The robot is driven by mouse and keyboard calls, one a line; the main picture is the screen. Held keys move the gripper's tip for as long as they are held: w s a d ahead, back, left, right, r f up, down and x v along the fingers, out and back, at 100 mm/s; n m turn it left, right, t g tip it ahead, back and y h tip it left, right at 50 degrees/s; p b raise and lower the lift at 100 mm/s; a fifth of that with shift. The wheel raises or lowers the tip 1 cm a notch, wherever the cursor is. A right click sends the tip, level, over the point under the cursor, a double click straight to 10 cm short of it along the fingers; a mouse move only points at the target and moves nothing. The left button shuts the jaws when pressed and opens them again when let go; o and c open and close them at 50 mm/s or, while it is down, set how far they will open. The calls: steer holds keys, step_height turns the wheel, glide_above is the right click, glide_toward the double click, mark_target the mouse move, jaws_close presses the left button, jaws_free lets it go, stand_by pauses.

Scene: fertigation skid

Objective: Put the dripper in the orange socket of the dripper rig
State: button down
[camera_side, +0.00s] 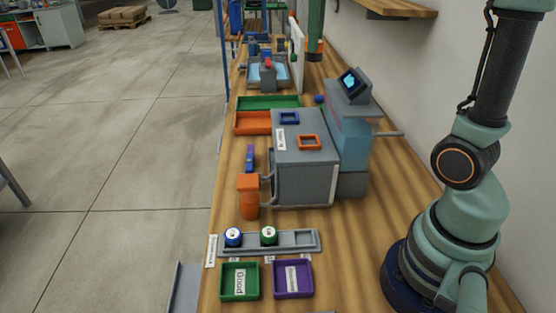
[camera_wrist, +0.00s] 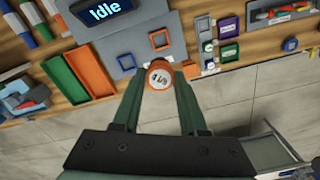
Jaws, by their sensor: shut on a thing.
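The dripper (camera_wrist: 159,75) is round, with an orange body and a white top marked "4 L/h". In the wrist view my gripper (camera_wrist: 160,72) is shut on it, one dark green finger on each side. In the side view my gripper (camera_side: 315,40) hangs down from the top edge, with the orange dripper at its tip, apart from the rig below. The dripper rig (camera_side: 300,180) is a grey box. Its orange socket (camera_side: 309,142) is a square frame on the top, nearer the camera than the blue socket (camera_side: 289,118). The orange socket looks empty.
A screen reading "Idle" (camera_wrist: 98,15) stands at the rig. Green (camera_side: 268,102) and orange (camera_side: 252,123) bins lie behind it. An orange container (camera_side: 249,197), a grey rack (camera_side: 288,241) with two drippers, and green (camera_side: 239,295) and purple (camera_side: 293,293) trays stand in front.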

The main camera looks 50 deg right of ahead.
mark_target(315, 61)
step_height(315, 61, down, 20)
steer(key=shift+r, duration=0.25)
stand_by(0.4)
steer(key=shift+c, duration=2.2)
jaws_free()
steer(key=shift+f, duration=0.1)
step_height(315, 61, up, 12)
steer(key=shift+s+r, duration=0.1)
steer(key=shift+s+a, duration=0.15)
steer(key=shift+a, duration=0.1)
steer(key=s+a+f+m+t, duration=0.4)
steer(key=s+a+t, duration=0.1)
steer(key=shift+s+a+m+t, duration=0.2)
steer(key=shift+a+m+t, duration=0.05)
steer(key=shift+m+t, duration=0.05)
